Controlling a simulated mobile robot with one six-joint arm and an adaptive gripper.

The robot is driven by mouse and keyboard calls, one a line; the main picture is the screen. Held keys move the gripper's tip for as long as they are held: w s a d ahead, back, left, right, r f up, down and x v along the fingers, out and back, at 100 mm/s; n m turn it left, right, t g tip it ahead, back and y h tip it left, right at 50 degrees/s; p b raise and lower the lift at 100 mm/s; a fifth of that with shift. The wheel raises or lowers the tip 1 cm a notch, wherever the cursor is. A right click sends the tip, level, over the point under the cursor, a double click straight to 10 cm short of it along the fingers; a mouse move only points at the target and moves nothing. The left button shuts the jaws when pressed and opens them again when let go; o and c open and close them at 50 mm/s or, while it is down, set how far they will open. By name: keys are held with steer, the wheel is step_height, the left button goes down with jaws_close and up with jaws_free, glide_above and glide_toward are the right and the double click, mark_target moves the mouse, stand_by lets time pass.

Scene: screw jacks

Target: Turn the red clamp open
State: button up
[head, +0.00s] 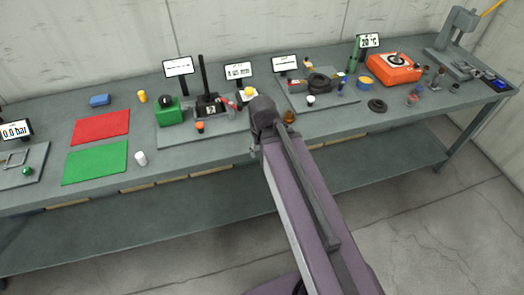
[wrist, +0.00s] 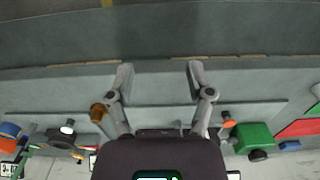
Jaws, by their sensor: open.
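A red handle-like part (head: 230,104), which looks like the red clamp, is beside a black box on a grey plate at the middle of the bench in the head view. It is small there, and I cannot tell its exact position. My gripper (head: 254,150) is right of it, near the bench's front. In the wrist view my gripper (wrist: 160,75) has its two fingers wide apart with nothing between them but bare bench. I cannot make out the red part in the wrist view; the gripper's body hides the middle.
An orange-topped piece (head: 199,126) and a green box (head: 168,112) are left of my gripper. An amber knob (head: 289,117) is close on its right. A yellow-topped button (head: 249,92) and several small signs stand behind. The bench's front strip is mostly clear.

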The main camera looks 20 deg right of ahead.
step_height(320, 180, up, 10)
steer(key=n+p, duration=1)
glide_above(240, 104)
steer(key=shift+r, duration=0.15)
step_height(240, 104, down, 14)
steer(key=b, duration=1.3)
steer(key=shift+r, duration=0.1)
jaws_close()
